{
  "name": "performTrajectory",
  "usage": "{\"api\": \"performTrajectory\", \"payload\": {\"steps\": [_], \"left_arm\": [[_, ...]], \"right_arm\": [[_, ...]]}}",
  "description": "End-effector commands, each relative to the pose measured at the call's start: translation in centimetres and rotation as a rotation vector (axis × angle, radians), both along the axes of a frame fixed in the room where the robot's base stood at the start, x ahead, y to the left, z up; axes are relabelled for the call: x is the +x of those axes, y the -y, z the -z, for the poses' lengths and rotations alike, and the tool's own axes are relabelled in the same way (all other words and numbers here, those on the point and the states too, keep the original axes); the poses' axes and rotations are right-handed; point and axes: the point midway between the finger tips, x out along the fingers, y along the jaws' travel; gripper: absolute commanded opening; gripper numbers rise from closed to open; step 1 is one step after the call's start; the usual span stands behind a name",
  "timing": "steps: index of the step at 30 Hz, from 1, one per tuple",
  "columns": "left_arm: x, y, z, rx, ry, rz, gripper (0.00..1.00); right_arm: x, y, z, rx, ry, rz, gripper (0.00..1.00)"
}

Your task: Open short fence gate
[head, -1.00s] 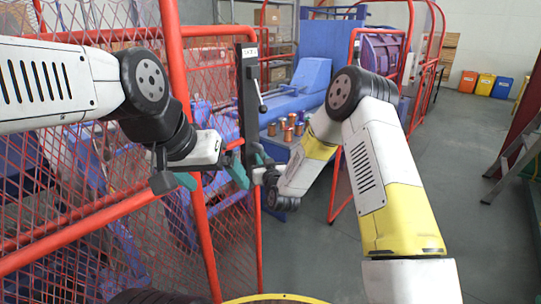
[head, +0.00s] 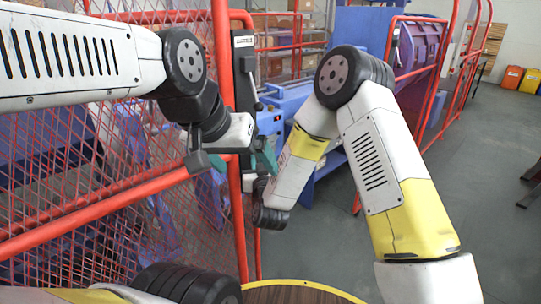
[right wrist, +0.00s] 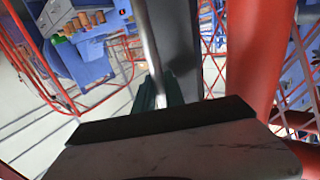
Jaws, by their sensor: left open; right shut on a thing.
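The short fence gate is a red tube frame with red mesh (head: 150,215) on the left of the head view. A black upright latch plate (head: 243,85) with a handle stands at its right edge, and a gap lies to its right. My right gripper (right wrist: 158,92) is shut on the metal handle bar (right wrist: 153,40), beside the dark plate; in the head view its jaws are mostly hidden. My left gripper (head: 240,162) is open, its teal fingertips apart, in front of the gate's edge; I cannot tell whether it touches the frame.
A blue machine (head: 275,118) stands behind the gate. Another red frame (head: 391,50) bounds the gap on the right. Clear grey floor (head: 470,190) lies to the right, with orange and yellow bins (head: 528,80) far off.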

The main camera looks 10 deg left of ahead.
Motion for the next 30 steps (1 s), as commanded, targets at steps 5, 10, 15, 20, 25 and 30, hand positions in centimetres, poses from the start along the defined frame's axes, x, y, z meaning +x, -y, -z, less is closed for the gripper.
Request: {"api": "performTrajectory", "payload": {"steps": [5,10,15,20,25,30], "left_arm": [[0.0,0.0,0.0,0.000,0.000,0.000,0.91],[0.0,0.0,0.0,0.000,0.000,0.000,0.91],[0.0,0.0,0.0,0.000,0.000,0.000,0.91],[0.0,0.0,0.0,0.000,0.000,0.000,0.91],[0.0,0.0,0.0,0.000,0.000,0.000,0.91],[0.0,0.0,0.0,0.000,0.000,0.000,0.91]], "right_arm": [[-0.1,0.0,0.2,-0.002,-0.003,-0.001,0.00],[0.0,0.0,0.1,-0.001,-0.003,-0.001,0.23],[0.0,0.0,0.1,-0.001,-0.002,-0.001,0.23],[-0.7,0.2,0.1,-0.002,-0.002,-0.002,0.23],[-3.3,1.1,0.2,-0.003,-0.004,-0.004,0.23],[-5.8,2.1,0.2,-0.004,-0.004,-0.003,0.23]]}}
